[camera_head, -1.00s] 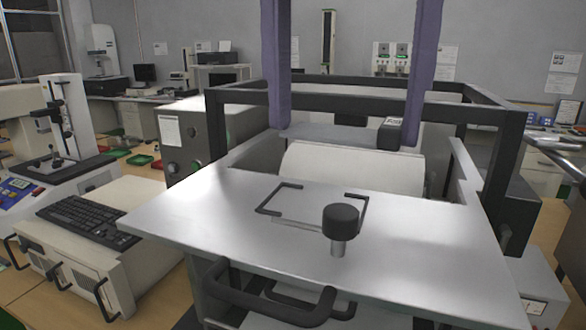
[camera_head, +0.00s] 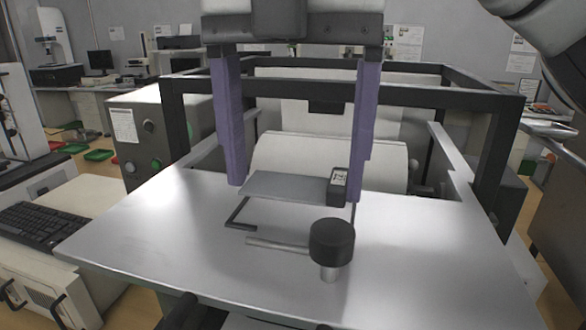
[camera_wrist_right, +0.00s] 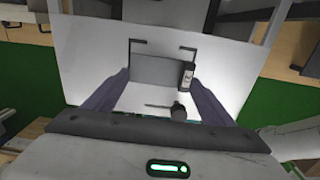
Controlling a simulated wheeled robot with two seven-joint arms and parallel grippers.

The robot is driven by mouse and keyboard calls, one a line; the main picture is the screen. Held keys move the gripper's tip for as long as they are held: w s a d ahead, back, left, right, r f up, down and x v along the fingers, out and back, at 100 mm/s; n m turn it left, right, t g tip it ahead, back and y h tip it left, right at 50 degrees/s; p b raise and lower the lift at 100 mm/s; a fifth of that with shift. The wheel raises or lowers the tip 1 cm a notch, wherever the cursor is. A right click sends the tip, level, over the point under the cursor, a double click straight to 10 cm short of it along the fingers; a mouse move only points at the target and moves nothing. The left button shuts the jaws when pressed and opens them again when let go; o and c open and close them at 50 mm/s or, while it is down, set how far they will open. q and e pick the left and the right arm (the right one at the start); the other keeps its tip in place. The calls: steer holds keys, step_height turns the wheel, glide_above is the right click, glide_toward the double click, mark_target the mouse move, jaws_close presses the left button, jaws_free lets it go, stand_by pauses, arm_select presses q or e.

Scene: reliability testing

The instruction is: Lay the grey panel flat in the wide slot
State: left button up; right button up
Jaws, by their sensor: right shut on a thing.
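The grey panel (camera_head: 285,186) is a thin, roughly level plate with a black labelled block (camera_head: 339,186) at its right end. My right gripper (camera_head: 298,190) has its two long purple fingers shut on the panel from either side. It holds the panel over the white metal tabletop, close to the black corner brackets (camera_head: 238,222) that seem to frame the slot. The panel also shows between the fingers in the right wrist view (camera_wrist_right: 158,70), with the brackets beyond it. The panel hides much of the framed area in the head view. My left gripper is not in view.
A black knob (camera_head: 331,240) on a short metal post stands in front of the panel, with a metal rod (camera_head: 277,245) beside it pointing left. A dark frame (camera_head: 440,90) surrounds the back of the machine. The tabletop's left and right sides are clear.

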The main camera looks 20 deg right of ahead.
mark_target(293, 190)
steer(key=shift+f, duration=1.3)
steer(key=o, duration=1)
step_height(293, 190, up, 13)
steer(key=shift+r, duration=0.1)
